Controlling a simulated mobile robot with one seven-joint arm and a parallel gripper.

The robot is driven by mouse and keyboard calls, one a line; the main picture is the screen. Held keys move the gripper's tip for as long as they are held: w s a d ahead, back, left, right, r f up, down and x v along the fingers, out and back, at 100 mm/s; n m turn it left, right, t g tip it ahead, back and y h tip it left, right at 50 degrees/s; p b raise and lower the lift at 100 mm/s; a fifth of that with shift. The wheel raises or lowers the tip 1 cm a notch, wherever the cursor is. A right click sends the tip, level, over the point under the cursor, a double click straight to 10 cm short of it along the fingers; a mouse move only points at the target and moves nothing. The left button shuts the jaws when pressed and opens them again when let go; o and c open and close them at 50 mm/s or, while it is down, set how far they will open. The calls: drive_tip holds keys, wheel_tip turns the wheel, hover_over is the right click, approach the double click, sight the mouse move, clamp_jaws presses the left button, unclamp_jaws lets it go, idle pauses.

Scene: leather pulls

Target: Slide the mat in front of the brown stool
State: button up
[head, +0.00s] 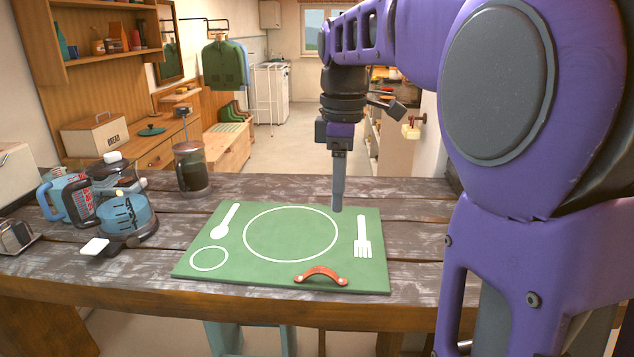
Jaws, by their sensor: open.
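The green mat (200,262) lies flat on the dark wooden table, printed in white with a plate circle, spoon, fork and small circle. A reddish-brown leather pull (321,273) arches up at the mat's near edge, right of its middle. My gripper (337,208) is open, empty and pointing down over the mat's far side, behind the pull; its fingers overlap in this view, and I cannot tell its exact height. Below the table's front edge, brown uprights (322,343) show slightly right of the middle, perhaps the brown stool; its seat is not clearly visible.
A pale blue stool (223,338) shows partly under the table's front, left of the brown uprights. Blue cups, a measuring jug (80,202), a blue-topped appliance (128,218) and a French press (191,168) stand left of the mat. Bare tabletop lies right of the mat.

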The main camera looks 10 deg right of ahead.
drive_tip(key=b, duration=0.3)
approach(338, 271)
wheel_tip(338, 271, down, 9)
drive_tip(key=shift+a+r, duration=0.1)
clamp_jaws()
idle(0.4)
idle(1.2)
